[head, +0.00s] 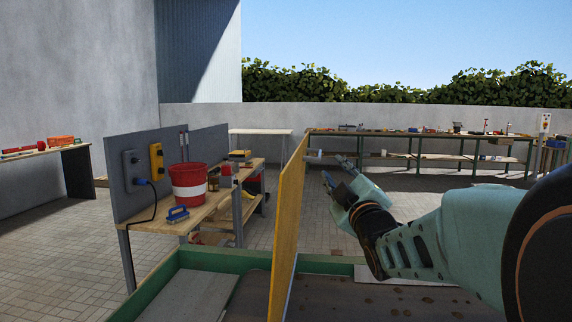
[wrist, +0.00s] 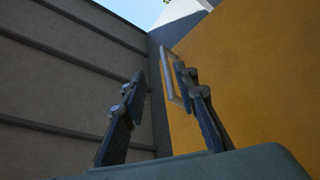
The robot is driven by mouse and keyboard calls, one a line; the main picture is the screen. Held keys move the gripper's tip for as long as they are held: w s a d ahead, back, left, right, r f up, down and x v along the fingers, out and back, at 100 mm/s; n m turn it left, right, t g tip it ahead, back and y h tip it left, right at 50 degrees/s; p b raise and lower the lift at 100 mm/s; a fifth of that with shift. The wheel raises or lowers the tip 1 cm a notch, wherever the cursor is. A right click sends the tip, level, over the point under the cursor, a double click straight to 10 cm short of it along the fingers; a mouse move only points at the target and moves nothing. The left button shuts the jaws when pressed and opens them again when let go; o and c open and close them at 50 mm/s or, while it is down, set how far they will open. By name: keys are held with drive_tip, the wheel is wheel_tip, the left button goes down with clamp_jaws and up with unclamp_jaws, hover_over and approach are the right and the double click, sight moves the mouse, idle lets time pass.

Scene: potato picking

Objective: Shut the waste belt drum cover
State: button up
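The yellow cover panel (head: 288,225) stands upright, edge-on in the head view, above a green-framed machine. In the wrist view its broad yellow face (wrist: 250,80) fills the right side. A pale bar handle (wrist: 171,75) sits on that face. My gripper (head: 333,169) is just right of the panel in the head view, with its fingers pointing up and left. In the wrist view my gripper (wrist: 158,75) has its fingers apart, with the handle showing beside the right finger. I cannot tell whether they touch.
Brown lumps lie on the dark belt surface (head: 345,295) below my arm. The green frame (head: 225,262) runs along the machine's edge. A workbench (head: 205,212) with a red bucket (head: 188,183) stands left of the panel. Paved floor (head: 70,245) is clear at far left.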

sight(319, 151)
drive_tip(key=x, duration=0.7)
drive_tip(key=a+p+x, duration=0.1)
drive_tip(key=x, duration=0.2)
drive_tip(key=shift+w, duration=0.2)
drive_tip(key=shift+c, duration=0.5)
clamp_jaws()
